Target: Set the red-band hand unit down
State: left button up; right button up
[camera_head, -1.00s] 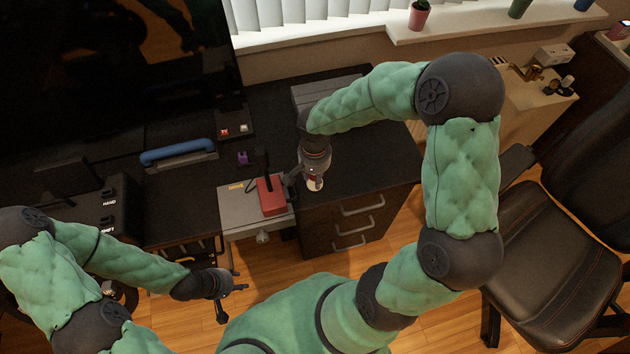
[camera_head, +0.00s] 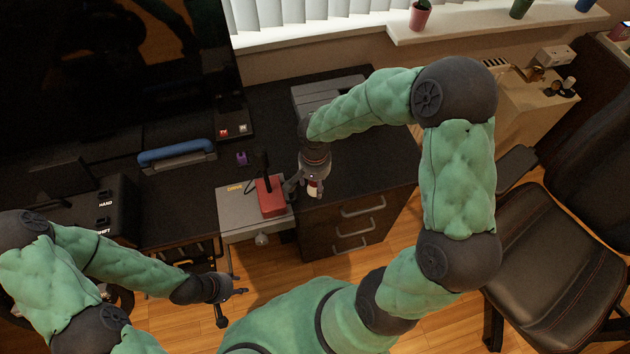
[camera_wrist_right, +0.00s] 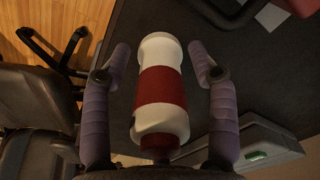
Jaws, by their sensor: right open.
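The red-band hand unit (camera_wrist_right: 160,90) is a white cylinder with a dark red band. In the right wrist view it lies between the two fingers of my right gripper (camera_wrist_right: 160,58), with a visible gap on each side. The fingers are open. In the head view the unit (camera_head: 314,190) shows as a small pale and red piece under my right gripper (camera_head: 304,188), near the front edge of the black desk top (camera_head: 365,170). Its base contact is hard to see. My left gripper (camera_head: 232,291) is low at the left, away from the unit; its finger opening is unclear.
A red box (camera_head: 270,197) with a black stick stands on a grey panel (camera_head: 237,225) just left of my right gripper. Drawers (camera_head: 358,222) are below the desk top. A black chair (camera_head: 550,260) stands at right. The desk top right of the unit is clear.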

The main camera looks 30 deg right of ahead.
jog(key=shift+r, duration=0.1)
jog(key=shift+r+p, duration=0.35)
notch_tip(320, 180, up, 11)
jog(key=p, duration=0.4)
jog(key=shift+r, duration=0.2)
